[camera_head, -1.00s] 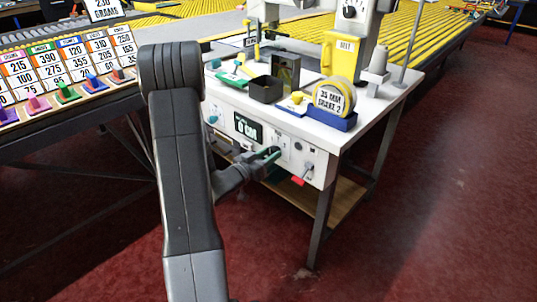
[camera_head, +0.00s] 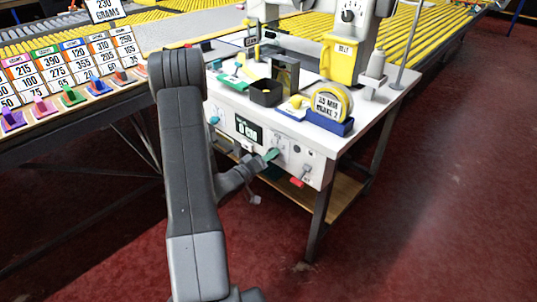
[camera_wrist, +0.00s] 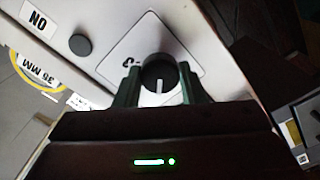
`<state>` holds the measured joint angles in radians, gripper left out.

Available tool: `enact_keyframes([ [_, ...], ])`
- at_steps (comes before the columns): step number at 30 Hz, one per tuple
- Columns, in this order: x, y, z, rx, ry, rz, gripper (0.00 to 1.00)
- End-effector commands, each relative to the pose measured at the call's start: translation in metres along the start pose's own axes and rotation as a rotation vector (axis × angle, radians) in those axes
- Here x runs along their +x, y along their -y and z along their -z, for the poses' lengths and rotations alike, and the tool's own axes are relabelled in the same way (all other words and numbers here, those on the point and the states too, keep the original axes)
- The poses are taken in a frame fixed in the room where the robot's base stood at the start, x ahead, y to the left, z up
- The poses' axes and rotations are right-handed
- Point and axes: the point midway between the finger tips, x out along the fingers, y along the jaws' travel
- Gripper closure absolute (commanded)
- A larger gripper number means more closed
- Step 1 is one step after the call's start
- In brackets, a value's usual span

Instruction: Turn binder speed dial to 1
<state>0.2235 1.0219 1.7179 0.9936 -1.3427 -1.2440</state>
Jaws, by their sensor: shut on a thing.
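The speed dial (camera_wrist: 160,74) is a round black knob with a white pointer line on the white front panel of the binder table. In the wrist view the pointer points down the picture, toward my gripper. My gripper (camera_wrist: 160,82) has its two green fingers on either side of the dial and is shut on it. The panel marking beside the dial is mostly hidden, so I cannot read its setting. In the head view my gripper (camera_head: 271,155) is at the front panel, and the dial is hidden behind it.
A dark display (camera_head: 248,128) is left of the gripper on the panel. A red lever (camera_head: 297,182) is to its right. A yellow tape roll (camera_head: 331,103) in a blue holder stands on the table top (camera_head: 375,110). The red floor at right is clear.

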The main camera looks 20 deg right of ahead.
Motion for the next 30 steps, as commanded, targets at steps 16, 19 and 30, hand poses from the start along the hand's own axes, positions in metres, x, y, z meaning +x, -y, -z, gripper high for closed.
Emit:
enact_keyframes([
  [16, -0.0002, 0.0006, -0.0004, -0.050, 0.000, 0.001, 0.86],
  [19, -0.0002, 0.0006, -0.0003, -0.050, 0.000, 0.001, 0.62],
  [30, -0.0004, 0.0003, -0.0001, -0.048, 0.000, 0.000, 0.42],
])
